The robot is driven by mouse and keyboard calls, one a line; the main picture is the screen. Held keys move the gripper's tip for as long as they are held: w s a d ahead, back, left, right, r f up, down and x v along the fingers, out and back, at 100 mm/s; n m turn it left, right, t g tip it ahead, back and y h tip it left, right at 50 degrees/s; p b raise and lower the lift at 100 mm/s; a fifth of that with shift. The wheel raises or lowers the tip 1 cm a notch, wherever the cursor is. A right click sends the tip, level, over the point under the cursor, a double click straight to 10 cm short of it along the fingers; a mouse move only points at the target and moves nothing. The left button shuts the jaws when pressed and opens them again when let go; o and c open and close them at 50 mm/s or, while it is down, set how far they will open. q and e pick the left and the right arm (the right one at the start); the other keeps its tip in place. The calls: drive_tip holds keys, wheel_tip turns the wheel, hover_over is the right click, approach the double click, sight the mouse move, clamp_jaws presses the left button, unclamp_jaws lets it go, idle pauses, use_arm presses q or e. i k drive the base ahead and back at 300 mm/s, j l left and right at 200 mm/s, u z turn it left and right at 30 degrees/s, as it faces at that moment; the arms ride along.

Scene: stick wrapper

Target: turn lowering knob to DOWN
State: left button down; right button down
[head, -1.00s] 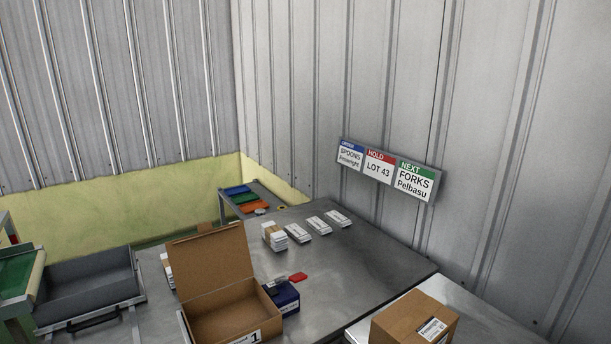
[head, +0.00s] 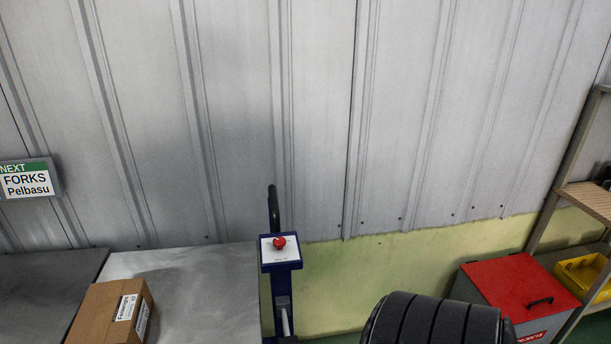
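The lowering knob (head: 279,242) is a small red knob on a white plate, on top of a dark blue post (head: 281,262) with a black curved handle (head: 273,210) behind it. It stands just right of a steel table, in the lower middle of the head view. The lettering on the plate is too small to read, so I cannot tell the knob's setting.
A steel table (head: 196,290) carries a closed cardboard box (head: 112,312) at lower left. A red-lidded bin (head: 518,286), a yellow tray (head: 582,272) and a shelf rack (head: 588,200) stand at right. A corrugated wall (head: 320,120) closes off the back.

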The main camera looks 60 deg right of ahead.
sight(279, 242)
drive_tip(key=z, duration=1.65)
